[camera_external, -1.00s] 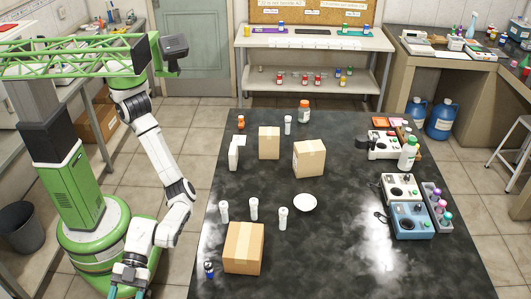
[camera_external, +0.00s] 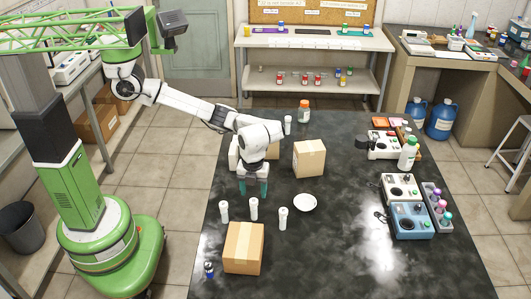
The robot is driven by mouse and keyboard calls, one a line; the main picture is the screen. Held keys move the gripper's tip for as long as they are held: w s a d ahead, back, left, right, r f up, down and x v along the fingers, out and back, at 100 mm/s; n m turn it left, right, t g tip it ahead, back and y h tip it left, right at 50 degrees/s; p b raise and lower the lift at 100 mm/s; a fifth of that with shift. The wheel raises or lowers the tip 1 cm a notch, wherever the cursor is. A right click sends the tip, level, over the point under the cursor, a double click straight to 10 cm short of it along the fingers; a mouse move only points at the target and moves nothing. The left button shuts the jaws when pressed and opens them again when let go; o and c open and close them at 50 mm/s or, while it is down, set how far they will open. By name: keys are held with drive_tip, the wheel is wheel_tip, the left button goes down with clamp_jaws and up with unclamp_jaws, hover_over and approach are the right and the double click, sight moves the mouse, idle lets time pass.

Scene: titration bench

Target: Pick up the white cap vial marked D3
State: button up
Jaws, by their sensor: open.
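Three white-capped vials stand upright in a row on the dark bench: a left vial (camera_external: 224,211), a middle vial (camera_external: 254,209) and a right vial (camera_external: 283,219). One more white-capped vial (camera_external: 288,125) stands at the back. Their markings are too small to read, so I cannot tell which is D3. My gripper (camera_external: 253,188) points down with its teal fingers apart and empty. In the picture it is just above the middle vial's cap; I cannot tell its exact height or depth.
A cardboard box (camera_external: 243,248) stands in front of the vials, another box (camera_external: 309,159) to the right behind, and a third is partly hidden by my arm. A white dish (camera_external: 305,203) lies right of the vials. Instruments (camera_external: 410,220) stand at the right; the front right is clear.

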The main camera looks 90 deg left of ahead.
sight(254, 199)
wheel_tip(254, 199, down, 4)
drive_tip(key=shift+r, duration=0.1)
drive_tip(key=shift+d+f+p, duration=0.2)
drive_tip(key=shift+f+p, duration=0.05)
drive_tip(key=shift+f, duration=1.25)
drive_tip(key=shift+d+f+p, duration=0.2)
drive_tip(key=shift+f, duration=1.3)
drive_tip(key=c, duration=1.1)
drive_tip(key=shift+r, duration=0.1)
